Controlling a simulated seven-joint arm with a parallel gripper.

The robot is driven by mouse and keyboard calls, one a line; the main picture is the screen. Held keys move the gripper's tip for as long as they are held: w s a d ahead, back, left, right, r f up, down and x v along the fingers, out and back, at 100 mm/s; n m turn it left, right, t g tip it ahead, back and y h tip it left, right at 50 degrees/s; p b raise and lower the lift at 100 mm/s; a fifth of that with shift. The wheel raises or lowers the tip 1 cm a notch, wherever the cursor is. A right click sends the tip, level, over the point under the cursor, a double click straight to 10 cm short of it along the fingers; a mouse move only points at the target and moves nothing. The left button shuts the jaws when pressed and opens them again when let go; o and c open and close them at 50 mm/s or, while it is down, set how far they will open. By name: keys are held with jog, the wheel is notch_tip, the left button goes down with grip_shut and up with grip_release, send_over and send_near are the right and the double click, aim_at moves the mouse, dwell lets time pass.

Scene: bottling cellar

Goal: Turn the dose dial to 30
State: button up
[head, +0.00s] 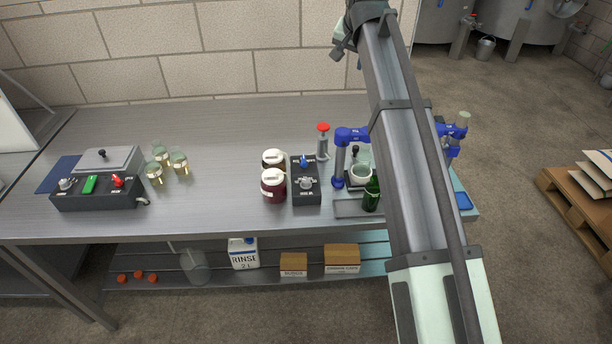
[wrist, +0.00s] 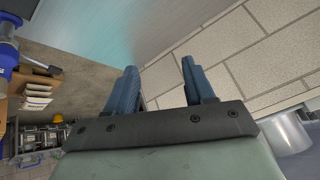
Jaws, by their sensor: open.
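A dark control box (head: 306,196) stands on the steel bench near its middle. It carries a grey knob (head: 306,183) and a blue knob (head: 304,161). A second dark box (head: 98,199) at the left of the bench has a grey knob (head: 65,184), a green rocker and a red lever. The markings are too small to read, so I cannot tell which knob is the dose dial. My gripper (wrist: 158,63) is open and empty in the wrist view, its blue fingers apart, with wall and bench edge beyond. It is far from both boxes.
Two dark red jars with white lids (head: 273,185) stand directly left of the middle box. Several glass jars (head: 170,164) stand near the left box. Bench between is clear.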

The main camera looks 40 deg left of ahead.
jog(key=s+a+f+m+g+h, duration=0.1)
jog(key=s+a+f+g+h, duration=0.15)
jog(key=s+f, duration=0.55)
jog(key=m+g+h, duration=0.2)
jog(key=g, duration=0.1)
send_over(306, 180)
notch_tip(306, 180, down, 8)
notch_tip(306, 180, down, 12)
jog(key=shift+f, duration=0.2)
jog(key=shift+c, duration=0.3)
grip_shut()
